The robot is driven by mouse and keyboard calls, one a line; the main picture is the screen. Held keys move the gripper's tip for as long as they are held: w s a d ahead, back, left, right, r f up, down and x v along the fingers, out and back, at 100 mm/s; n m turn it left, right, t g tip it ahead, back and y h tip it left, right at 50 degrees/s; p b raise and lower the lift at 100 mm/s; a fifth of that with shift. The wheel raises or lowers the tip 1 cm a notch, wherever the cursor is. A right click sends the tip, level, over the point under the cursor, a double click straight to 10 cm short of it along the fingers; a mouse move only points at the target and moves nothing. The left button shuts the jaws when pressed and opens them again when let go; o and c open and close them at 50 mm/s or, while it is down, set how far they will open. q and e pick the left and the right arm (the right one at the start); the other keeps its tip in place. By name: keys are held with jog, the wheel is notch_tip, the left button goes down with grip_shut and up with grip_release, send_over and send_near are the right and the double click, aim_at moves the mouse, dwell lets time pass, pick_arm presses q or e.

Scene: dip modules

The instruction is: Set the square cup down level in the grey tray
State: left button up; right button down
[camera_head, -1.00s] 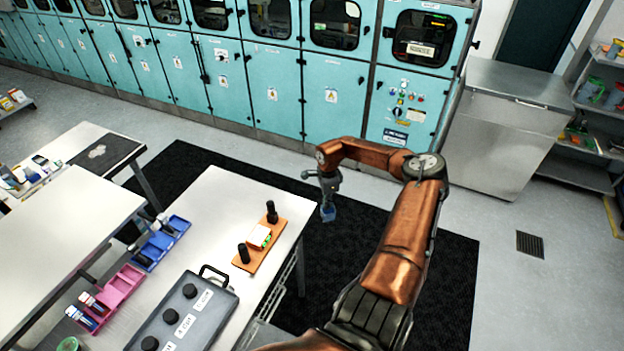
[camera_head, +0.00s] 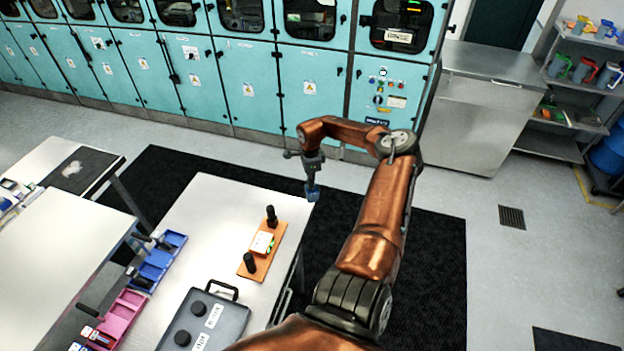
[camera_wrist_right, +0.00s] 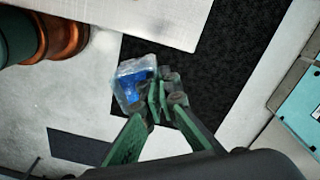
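The square cup (camera_head: 312,192) is small and clear with blue inside. My right gripper (camera_head: 311,174) holds it by the back right corner of the white table. In the right wrist view the cup (camera_wrist_right: 130,84) is tilted in the picture, and the green fingers of the gripper (camera_wrist_right: 160,102) are closed at its side. Whether it is level, I cannot tell. A flat grey piece with a black handle (camera_head: 243,310) lies on the table, with black knobs and white labels on it; I cannot tell if this is the grey tray. My left gripper is out of view.
The white table (camera_head: 205,225) bears an orange board (camera_head: 249,269) with two black posts. Blue (camera_head: 153,268) and pink (camera_head: 118,322) bins stand along its left side. Teal cabinets (camera_head: 250,85) line the back. A dark mat (camera_head: 425,260) lies on the floor at right.

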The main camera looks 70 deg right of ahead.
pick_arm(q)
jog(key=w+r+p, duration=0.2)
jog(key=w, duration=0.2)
pick_arm(e)
jog(key=w+a+n+b, duration=0.2)
jog(key=w+a, duration=0.1)
jog(key=a, duration=1.7)
jog(key=w+a+n+b, duration=0.2)
jog(key=w+a+b, duration=0.15)
jog(key=a, duration=1.75)
jog(key=w+a+n+b, duration=0.15)
jog(key=w+a, duration=0.25)
jog(key=a, duration=1.6)
pick_arm(q)
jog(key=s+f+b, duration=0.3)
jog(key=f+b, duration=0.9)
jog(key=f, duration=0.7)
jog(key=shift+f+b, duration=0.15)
jog(key=shift+b, duration=0.2)
pick_arm(e)
jog(key=f, duration=1.4)
jog(key=shift+s+a, duration=0.15)
jog(key=shift+a, duration=0.25)
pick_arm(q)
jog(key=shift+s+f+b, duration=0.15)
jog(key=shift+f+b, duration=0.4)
pick_arm(e)
jog(key=shift+f, duration=0.5)
